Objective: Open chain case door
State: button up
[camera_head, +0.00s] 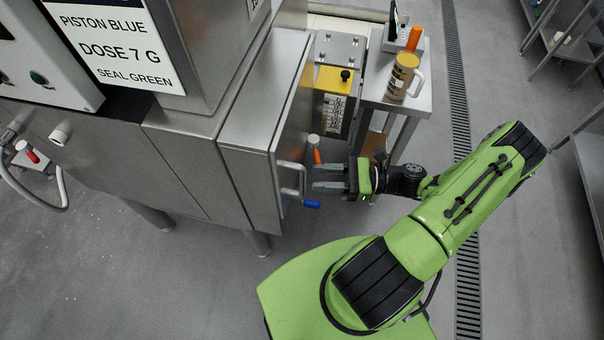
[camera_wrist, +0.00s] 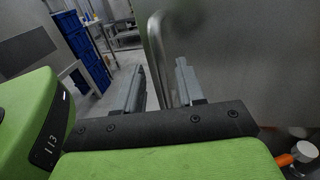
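The chain case door (camera_head: 289,120) is the steel front of the cabinet on the left, and it looks shut. Its upright bar handle (camera_head: 302,182) stands out from the lower part of the face. My gripper (camera_head: 316,178) is open and empty, level with the handle, its fingertips just short of the bar in the head view. In the wrist view the handle (camera_wrist: 156,45) runs down between my two fingers (camera_wrist: 163,85), with a gap on each side. The door face (camera_wrist: 250,60) fills the right there. Whether a finger touches the bar cannot be told.
A blue-tipped lever (camera_head: 311,204) sits just below the handle. An orange-handled part with a grey knob (camera_head: 314,142) is just above my gripper. The floor right of the cabinet is clear around my arm.

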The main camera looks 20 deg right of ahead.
aim_at(302, 177)
jog(key=x, duration=0.5)
jog(key=shift+a, duration=0.15)
jog(key=shift+c, duration=0.3)
grip_shut()
